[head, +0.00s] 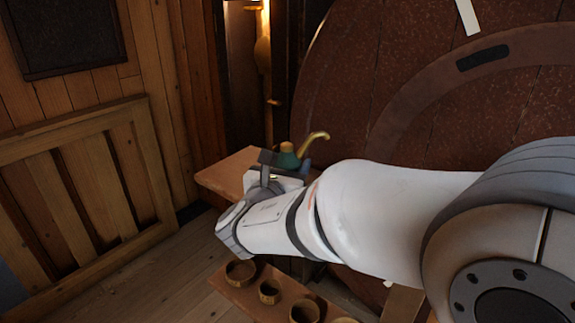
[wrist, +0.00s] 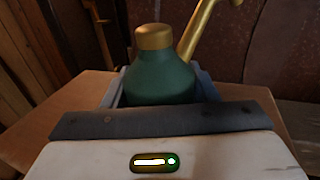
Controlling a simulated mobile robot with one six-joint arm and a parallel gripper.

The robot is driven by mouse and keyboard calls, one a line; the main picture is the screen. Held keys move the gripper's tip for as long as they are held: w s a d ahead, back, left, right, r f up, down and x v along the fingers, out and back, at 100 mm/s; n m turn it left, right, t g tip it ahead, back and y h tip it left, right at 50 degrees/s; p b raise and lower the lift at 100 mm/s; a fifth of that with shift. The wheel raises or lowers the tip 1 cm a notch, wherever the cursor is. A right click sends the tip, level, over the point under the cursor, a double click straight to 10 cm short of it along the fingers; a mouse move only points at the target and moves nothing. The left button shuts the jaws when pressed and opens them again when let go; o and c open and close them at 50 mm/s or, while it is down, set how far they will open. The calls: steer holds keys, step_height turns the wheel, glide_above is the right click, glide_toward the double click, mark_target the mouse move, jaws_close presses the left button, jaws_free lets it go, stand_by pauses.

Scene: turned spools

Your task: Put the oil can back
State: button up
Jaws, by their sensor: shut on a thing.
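The oil can (head: 289,158) is dark green with a brass cap and a curved brass spout. It shows upright in the head view, above or on the end of a wooden shelf (head: 226,172). My gripper (head: 282,165) is shut on it. In the wrist view the oil can (wrist: 158,77) stands upright between the two grey fingers of my gripper (wrist: 160,90), one on each side of its body. Its base is hidden behind the gripper, so I cannot tell whether it touches the shelf (wrist: 62,112).
A lower wooden shelf (head: 262,300) holds several small round bowls (head: 269,291). A large red-brown round panel (head: 350,90) stands behind the can. A wooden slatted gate (head: 85,185) is at left. The floor (head: 150,275) between gate and shelves is clear.

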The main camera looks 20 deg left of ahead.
steer(key=shift+f, duration=0.2)
steer(key=o, duration=1)
steer(key=shift+r, duration=0.1)
steer(key=shift+o, duration=0.2)
steer(key=shift+r, duration=0.15)
steer(key=s+a, duration=0.1)
steer(key=s, duration=1.1)
